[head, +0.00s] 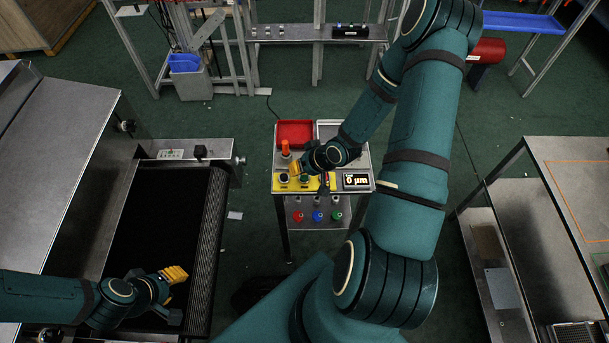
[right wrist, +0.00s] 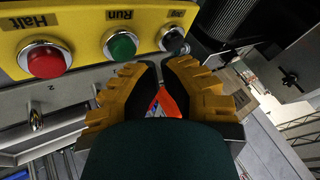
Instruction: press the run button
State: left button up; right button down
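The run button is the green button (right wrist: 121,45) under the word "Run" on a yellow panel (right wrist: 80,22), which appears upside down in the right wrist view. In the head view the green button (head: 304,179) is partly hidden by my right gripper (head: 295,168). The red Halt button (right wrist: 44,58) and a black button (right wrist: 172,38) flank it. Contact with a button is not visible. My left gripper (head: 174,273) hangs over the dark belt; its opening is unclear.
The control stand holds a red tray (head: 295,133), an orange object (head: 285,148) and a small display (head: 356,181). A conveyor (head: 165,220) stands left and a metal table (head: 560,150) right. Green floor lies between them.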

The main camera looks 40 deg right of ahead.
pick_arm(q)
jog(key=shift+f, duration=0.15)
pick_arm(e)
jog(key=shift+f, duration=0.2)
pick_arm(q)
jog(key=shift+f, duration=0.15)
pick_arm(e)
jog(key=shift+f, duration=0.25)
